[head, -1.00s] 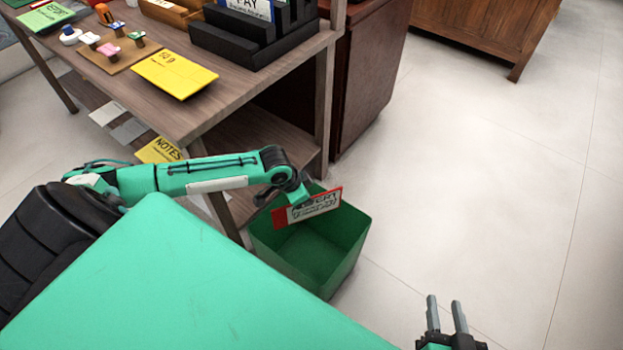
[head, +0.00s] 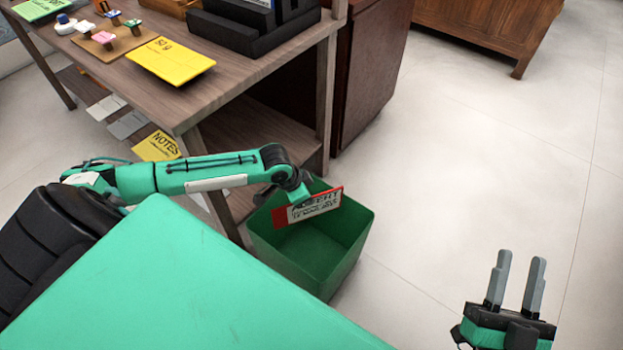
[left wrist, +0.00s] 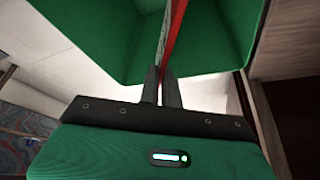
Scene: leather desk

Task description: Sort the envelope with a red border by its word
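A red-bordered envelope (head: 316,206) with dark print on white shows in the head view, its word not clearly legible. It hangs over the open green bin (head: 340,263) that stands on the floor beside the desk. My left gripper (head: 297,198) is at the envelope's near upper edge. In the left wrist view my left gripper (left wrist: 162,88) is shut on the envelope, seen edge-on as a thin red strip (left wrist: 174,38), with the bin's green walls beyond it. My right gripper (head: 517,279) is open and empty over bare floor at the lower right.
The wooden desk (head: 235,75) holds a yellow pad (head: 170,61), stamps on a small board (head: 113,38) and a black letter rack (head: 250,35). A yellow notes sheet (head: 157,147) lies on the lower shelf. Open floor lies to the right of the bin.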

